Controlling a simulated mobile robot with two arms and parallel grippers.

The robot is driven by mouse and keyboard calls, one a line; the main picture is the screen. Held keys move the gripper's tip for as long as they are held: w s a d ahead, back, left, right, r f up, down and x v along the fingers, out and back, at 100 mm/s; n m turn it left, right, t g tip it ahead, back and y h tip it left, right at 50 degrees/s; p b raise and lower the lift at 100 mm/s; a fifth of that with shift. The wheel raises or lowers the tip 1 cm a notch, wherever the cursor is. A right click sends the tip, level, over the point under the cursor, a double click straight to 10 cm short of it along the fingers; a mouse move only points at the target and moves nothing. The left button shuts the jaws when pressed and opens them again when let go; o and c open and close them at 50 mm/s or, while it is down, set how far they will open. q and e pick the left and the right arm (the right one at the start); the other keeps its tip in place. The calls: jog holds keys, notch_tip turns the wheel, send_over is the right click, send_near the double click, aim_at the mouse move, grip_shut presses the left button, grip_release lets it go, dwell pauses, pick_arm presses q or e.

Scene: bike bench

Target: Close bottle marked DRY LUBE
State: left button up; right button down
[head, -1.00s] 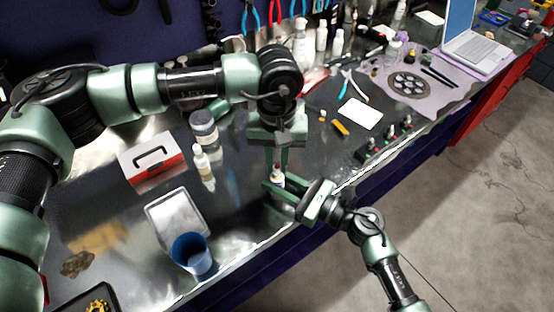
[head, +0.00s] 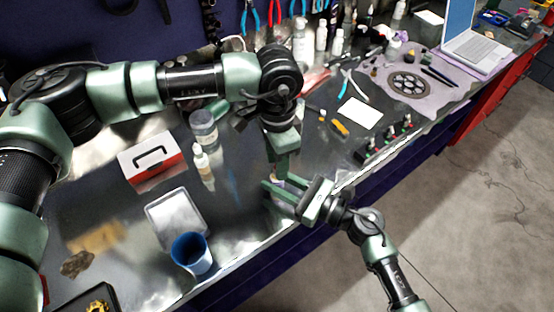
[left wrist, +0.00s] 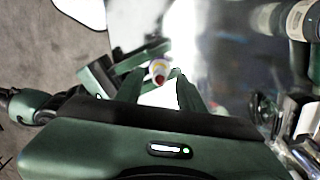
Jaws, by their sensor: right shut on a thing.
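A small bottle with a red top (left wrist: 158,70) shows in the left wrist view, between the fingers of my right gripper. Its label is not readable. My right gripper (head: 274,192) is shut on it near the bench's front edge; it also shows in the left wrist view (left wrist: 118,70). My left gripper (head: 283,172) is just above the right one in the head view and hides most of the bottle there. In the left wrist view its two fingers (left wrist: 158,82) stand apart, with the red top between and beyond their tips. I cannot tell whether they touch it.
A white dropper bottle (head: 202,162) and a grey-lidded jar (head: 204,128) stand left of the grippers. A red-and-white box (head: 150,165), a pale tray (head: 175,217) and a blue cup (head: 191,254) are farther left. Small tools and a white card (head: 360,113) lie to the right.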

pick_arm(q)
jog(key=shift+r, duration=2.25)
jog(key=shift+c, duration=0.4)
